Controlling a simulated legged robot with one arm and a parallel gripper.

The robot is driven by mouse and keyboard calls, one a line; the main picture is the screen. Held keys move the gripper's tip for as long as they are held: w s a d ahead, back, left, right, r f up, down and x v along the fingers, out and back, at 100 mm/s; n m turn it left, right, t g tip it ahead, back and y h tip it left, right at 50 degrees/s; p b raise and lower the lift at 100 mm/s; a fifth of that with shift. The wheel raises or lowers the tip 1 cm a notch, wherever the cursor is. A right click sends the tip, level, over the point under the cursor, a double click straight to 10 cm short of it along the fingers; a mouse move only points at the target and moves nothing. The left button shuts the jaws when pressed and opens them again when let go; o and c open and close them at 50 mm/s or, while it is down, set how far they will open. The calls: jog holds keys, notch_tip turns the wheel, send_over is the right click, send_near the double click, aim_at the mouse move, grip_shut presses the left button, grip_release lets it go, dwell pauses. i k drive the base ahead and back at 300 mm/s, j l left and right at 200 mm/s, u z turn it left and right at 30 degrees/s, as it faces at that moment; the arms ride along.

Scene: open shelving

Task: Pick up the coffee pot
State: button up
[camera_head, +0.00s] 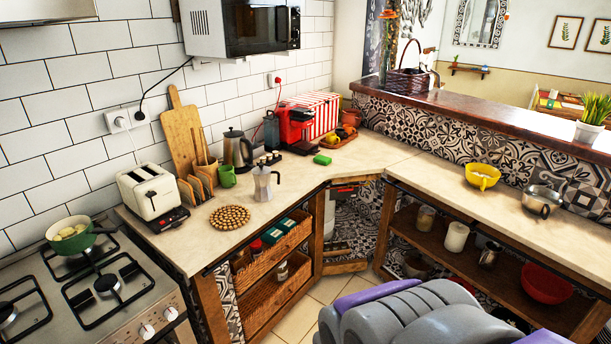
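The coffee pot (264,183) is a small silver moka pot with a dark handle. It stands upright on the beige counter (330,165), left of the inner corner and near the front edge. A taller steel and dark kettle-like vessel (236,151) stands behind it to the left. A large rounded grey and purple shape at the bottom right seems to be part of my own arm. I cannot make out any fingertips on it. Nothing of mine touches the coffee pot, which is well away across the floor gap.
Near the pot are a round woven trivet (230,217), a green cup (227,177), a green sponge (322,160) and a red coffee machine (296,127). A toaster (150,193) and stove (85,290) are left. Open shelves (470,262) line the right side.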

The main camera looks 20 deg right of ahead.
aim_at(262, 174)
jog(key=z, duration=0.15)
jog(key=i, duration=0.8)
jog(key=i+l+u, duration=0.1)
jog(key=i, duration=0.7)
